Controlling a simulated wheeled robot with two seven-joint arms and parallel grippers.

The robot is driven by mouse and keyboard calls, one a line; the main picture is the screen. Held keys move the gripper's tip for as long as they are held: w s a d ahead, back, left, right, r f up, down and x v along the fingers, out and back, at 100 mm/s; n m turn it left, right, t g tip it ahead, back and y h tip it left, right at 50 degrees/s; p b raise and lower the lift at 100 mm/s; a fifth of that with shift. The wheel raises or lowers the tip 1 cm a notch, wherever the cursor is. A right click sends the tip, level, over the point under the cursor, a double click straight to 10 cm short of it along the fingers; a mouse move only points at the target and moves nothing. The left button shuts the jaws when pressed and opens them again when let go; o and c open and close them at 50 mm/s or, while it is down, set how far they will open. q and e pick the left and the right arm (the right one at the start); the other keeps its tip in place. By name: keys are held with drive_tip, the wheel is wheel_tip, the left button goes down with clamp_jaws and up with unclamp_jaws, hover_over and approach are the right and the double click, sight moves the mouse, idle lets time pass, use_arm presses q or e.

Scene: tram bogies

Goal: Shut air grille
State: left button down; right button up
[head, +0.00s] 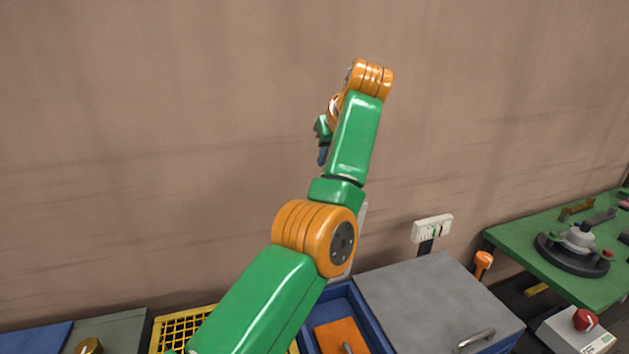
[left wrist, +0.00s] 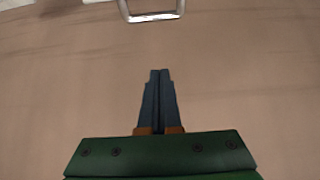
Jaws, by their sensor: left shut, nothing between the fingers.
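No air grille shows plainly in either view. A pale piece (head: 362,218) shows beside my left arm's elbow in the head view; most of it is hidden, and I cannot tell what it is. A grey metal U-shaped handle (left wrist: 152,16) is at the top edge of the left wrist view, beyond my fingertips and apart from them. What it is fixed to is out of frame. My left gripper (head: 322,157) is raised in front of the brown wall, fingers pointing down in the head view. Its dark fingers (left wrist: 160,73) are shut and empty. My right gripper is not in view.
Below are a yellow lattice (head: 172,328), a blue bin (head: 374,332) with an orange piece (head: 338,337), and a grey lidded box (head: 425,295) with a handle. A white gauge box (head: 432,229) stands behind. A green table (head: 520,232) is at right. Wall space around the gripper is clear.

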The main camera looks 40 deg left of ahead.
use_arm(q)
drive_tip(key=p+x, duration=0.5)
drive_tip(key=x, duration=0.3)
drive_tip(key=d, duration=0.1)
drive_tip(key=s+d+f, duration=0.1)
drive_tip(key=d+f+b, duration=0.1)
drive_tip(key=shift+s+d+f, duration=0.1)
drive_tip(key=shift+s+d, duration=0.2)
drive_tip(key=shift+a+f, duration=0.1)
drive_tip(key=shift+a, duration=0.05)
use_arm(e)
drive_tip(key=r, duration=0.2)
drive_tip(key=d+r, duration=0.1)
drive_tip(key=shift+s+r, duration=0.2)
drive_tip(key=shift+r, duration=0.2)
use_arm(q)
drive_tip(key=shift+a, duration=0.1)
